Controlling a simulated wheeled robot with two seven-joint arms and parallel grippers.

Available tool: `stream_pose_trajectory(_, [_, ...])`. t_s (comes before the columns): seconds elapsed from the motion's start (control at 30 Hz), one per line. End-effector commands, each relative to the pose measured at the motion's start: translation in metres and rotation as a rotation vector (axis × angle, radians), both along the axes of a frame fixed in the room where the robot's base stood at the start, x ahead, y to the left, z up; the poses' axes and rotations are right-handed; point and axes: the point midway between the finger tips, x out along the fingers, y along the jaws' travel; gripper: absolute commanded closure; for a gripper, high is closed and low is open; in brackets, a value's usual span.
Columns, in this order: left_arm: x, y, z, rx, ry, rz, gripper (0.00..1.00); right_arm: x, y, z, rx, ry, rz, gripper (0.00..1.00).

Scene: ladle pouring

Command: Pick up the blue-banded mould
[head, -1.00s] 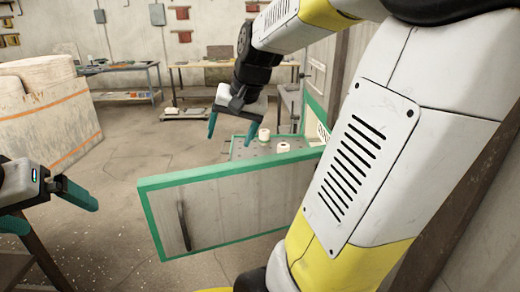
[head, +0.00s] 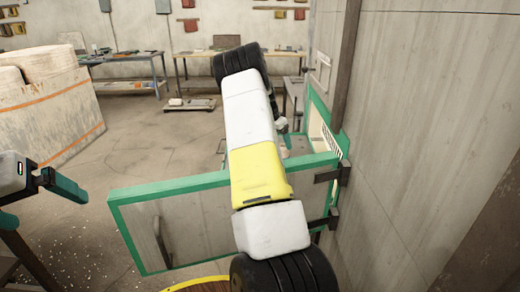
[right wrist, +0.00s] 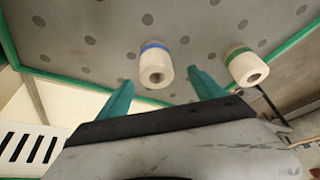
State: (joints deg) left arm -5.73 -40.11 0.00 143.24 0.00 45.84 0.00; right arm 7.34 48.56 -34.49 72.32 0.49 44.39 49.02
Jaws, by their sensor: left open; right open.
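The blue-banded mould (right wrist: 156,66) is a short white cylinder with a hole in its end and a blue band. In the right wrist view it is on a grey perforated shelf (right wrist: 60,35). My right gripper (right wrist: 161,78) is open, its teal fingers pointing towards that mould, which appears between the fingertips and is not gripped. A green-banded mould (right wrist: 246,66) is to the right, outside the right finger. In the head view my right arm hides both moulds and most of the right gripper. My left gripper (head: 42,202) is open and empty at the left edge.
A green-framed door (head: 185,222) stands open in front of the shelf, hinged to the green-edged cabinet (head: 318,112) at the right wall. Workbenches (head: 128,78) line the back.

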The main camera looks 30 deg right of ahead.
Motion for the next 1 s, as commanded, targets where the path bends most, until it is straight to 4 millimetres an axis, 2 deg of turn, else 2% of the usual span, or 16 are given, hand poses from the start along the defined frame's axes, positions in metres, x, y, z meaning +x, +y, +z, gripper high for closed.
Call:
stream_pose_trajectory(0.33, [0.0,0.0,0.0,0.0,0.0,0.0,0.02,-0.001,-0.015,-0.033,0.001,0.004,0.0,0.23])
stream_pose_trajectory(0.53, [0.0,0.0,0.0,0.0,0.0,0.0,0.02,0.0,-0.027,-0.061,0.001,0.004,0.002,0.23])
stream_pose_trajectory(0.8, [0.0,0.0,0.0,0.0,0.0,0.0,0.02,0.001,-0.03,-0.066,0.001,0.001,0.002,0.23])
stream_pose_trajectory(0.83, [0.0,0.0,0.0,0.0,0.0,0.0,0.02,0.001,-0.03,-0.066,0.001,0.001,0.002,0.25])
stream_pose_trajectory(1.0, [0.0,0.0,0.0,0.0,0.0,0.0,0.02,0.001,-0.03,-0.066,0.001,0.001,0.002,0.58])
